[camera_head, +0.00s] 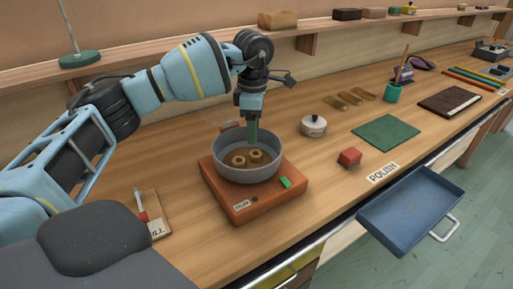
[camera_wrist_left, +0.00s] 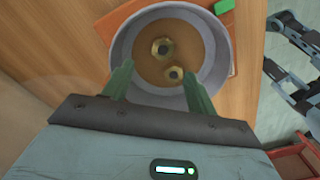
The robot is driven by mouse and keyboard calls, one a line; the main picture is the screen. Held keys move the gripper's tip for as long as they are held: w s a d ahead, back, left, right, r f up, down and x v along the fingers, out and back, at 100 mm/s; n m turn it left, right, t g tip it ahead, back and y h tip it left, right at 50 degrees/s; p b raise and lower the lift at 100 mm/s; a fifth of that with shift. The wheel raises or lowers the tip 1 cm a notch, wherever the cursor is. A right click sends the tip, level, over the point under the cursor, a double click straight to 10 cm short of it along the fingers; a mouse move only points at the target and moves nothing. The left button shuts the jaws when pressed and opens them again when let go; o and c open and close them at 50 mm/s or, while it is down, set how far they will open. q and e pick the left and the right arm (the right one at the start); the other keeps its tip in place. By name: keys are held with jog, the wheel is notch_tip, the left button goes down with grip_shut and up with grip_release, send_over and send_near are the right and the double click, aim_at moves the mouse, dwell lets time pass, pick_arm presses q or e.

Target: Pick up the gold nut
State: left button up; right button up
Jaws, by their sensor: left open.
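Two gold nuts lie apart in a round grey pan (camera_head: 219,165) with a brown bottom. One nut (camera_head: 238,161) is on the left in the head view, the other (camera_head: 256,156) on the right. The left wrist view shows a larger nut (camera_wrist_left: 162,47) and a smaller nut (camera_wrist_left: 175,74) nearer the gripper. My left gripper (camera_head: 252,138) points down over the pan's far side. Its green fingers are apart, and nothing is between the tips in the left wrist view (camera_wrist_left: 157,80). Whether the tips are below the rim is hard to tell. My right gripper is not recognisable.
The pan (camera_wrist_left: 118,50) sits on an orange block (camera_head: 235,208) with a green button (camera_head: 285,182). A blue drawer (camera_head: 410,208) stands open in front.

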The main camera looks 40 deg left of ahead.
aim_at(255, 153)
pick_arm(q)
jog(key=shift+s+d+r, duration=0.1)
jog(key=shift+s+d, duration=0.05)
jog(key=shift+f, duration=1.05)
jog(key=shift+d+f, duration=0.15)
jog(key=shift+f, duration=2.7)
pick_arm(e)
jog(key=shift+s+d+r, duration=0.15)
jog(key=shift+s+d, duration=0.15)
